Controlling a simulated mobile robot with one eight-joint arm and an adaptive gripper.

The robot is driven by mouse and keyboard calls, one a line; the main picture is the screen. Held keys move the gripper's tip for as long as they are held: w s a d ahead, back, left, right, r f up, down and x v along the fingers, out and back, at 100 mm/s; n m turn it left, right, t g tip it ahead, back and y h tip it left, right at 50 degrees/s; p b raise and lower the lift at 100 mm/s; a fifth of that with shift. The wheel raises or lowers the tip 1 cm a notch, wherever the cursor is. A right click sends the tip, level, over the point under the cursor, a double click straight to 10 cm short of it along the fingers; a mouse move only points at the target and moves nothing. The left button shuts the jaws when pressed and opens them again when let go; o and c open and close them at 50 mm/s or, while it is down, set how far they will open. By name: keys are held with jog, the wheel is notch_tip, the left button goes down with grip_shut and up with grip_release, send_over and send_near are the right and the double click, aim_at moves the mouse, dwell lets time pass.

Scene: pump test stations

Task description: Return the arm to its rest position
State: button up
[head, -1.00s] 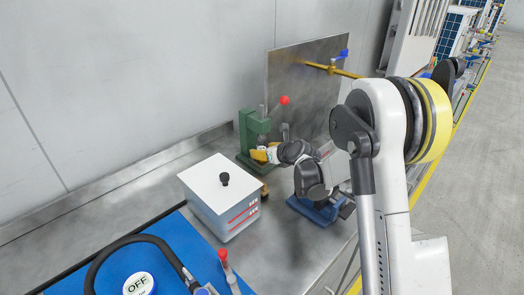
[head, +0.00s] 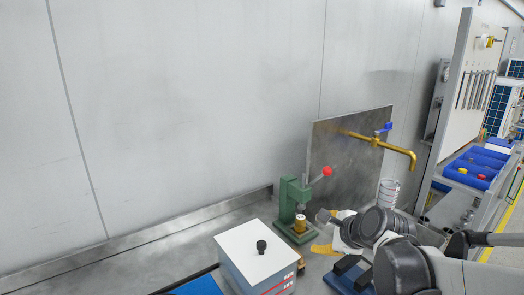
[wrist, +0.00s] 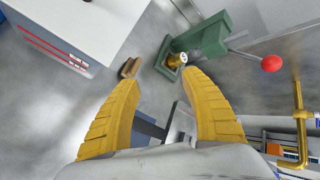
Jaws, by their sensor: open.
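My gripper (wrist: 160,88) shows in the wrist view with its two yellow fingers spread apart and nothing between them. In the head view my gripper (head: 322,232) is at the lower right, just right of the green press (head: 296,205). The green press also shows in the wrist view (wrist: 205,38), beyond the fingertips, with a red-knobbed lever. A small brass-coloured part (head: 299,224) stands on the press base, apart from my fingers; it also shows in the wrist view (wrist: 177,60). My arm covers part of the bench.
A white box with a black knob (head: 258,258) stands left of the press. A blue vise-like block (head: 350,275) lies below my gripper. A metal panel with a yellow pipe (head: 376,142) stands behind. Blue bins (head: 475,168) are at the right. The wall is behind the bench.

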jog(key=s+d+n+g+h, duration=0.2)
jog(key=s+n+h, duration=0.1)
jog(key=s+n, duration=1.6)
jog(key=s+f, duration=0.1)
jog(key=s, duration=0.2)
jog(key=shift+s+n+g, duration=0.15)
jog(key=shift+n+g, duration=0.15)
